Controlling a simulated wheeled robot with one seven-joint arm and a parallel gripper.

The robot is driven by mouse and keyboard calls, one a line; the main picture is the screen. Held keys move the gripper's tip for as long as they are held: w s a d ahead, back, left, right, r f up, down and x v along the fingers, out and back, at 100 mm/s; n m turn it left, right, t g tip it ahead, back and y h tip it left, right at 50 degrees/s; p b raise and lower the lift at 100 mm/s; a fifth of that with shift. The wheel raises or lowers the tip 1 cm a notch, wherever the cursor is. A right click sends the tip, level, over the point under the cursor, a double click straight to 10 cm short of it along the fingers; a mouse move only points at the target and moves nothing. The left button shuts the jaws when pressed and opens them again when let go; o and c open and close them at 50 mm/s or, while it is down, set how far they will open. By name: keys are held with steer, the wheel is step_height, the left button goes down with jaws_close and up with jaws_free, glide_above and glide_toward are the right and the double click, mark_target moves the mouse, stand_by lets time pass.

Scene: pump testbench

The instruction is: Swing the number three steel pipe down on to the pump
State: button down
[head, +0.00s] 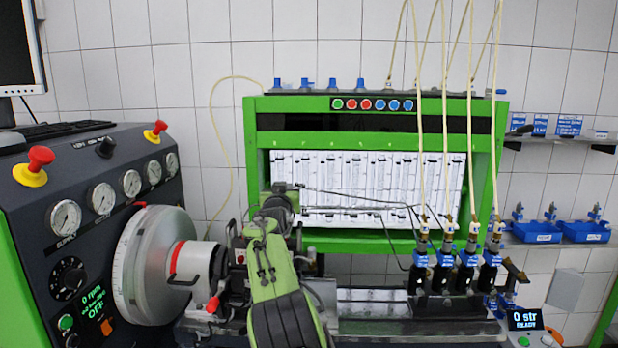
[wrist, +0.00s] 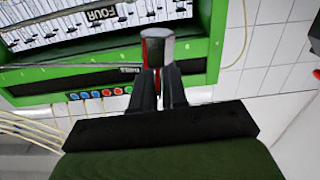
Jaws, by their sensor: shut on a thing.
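In the wrist view my gripper (wrist: 159,82) is shut on a short silver cylinder with a red stripe (wrist: 158,46). I cannot tell whether it belongs to the number three pipe. In the head view my green arm covers the middle of the bench and hides the fingertips. Thin dark steel pipes (head: 350,194) run from behind my arm's upper end rightward to the injectors (head: 443,268). Their left ends are partly hidden, and I cannot tell which is number three. The pump is mostly hidden behind my arm; machinery shows at both sides of it.
The large grey drive wheel (head: 150,262) and red-ringed coupling (head: 183,262) stand left of my arm. The green measuring cabinet (head: 375,117) stands behind. Pale hoses (head: 443,110) hang down to the injectors. The gauge console (head: 90,230) fills the left side.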

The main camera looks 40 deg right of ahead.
steer(key=shift+n, duration=0.9)
steer(key=f+b, duration=0.1)
steer(key=f, duration=0.1)
steer(key=w+a+f+b, duration=0.1)
steer(key=f, duration=0.2)
steer(key=w+a+f, duration=0.1)
steer(key=f, duration=0.2)
steer(key=shift+w+a+b, duration=0.1)
steer(key=shift+a+b, duration=0.15)
steer(key=shift+b, duration=0.15)
steer(key=shift+f, duration=0.35)
steer(key=shift+w+f, duration=0.1)
steer(key=shift+f, duration=0.05)
steer(key=c, duration=1.2)
jaws_free()
steer(key=shift+c, duration=0.2)
steer(key=shift+r, duration=0.2)
steer(key=shift+a, duration=0.1)
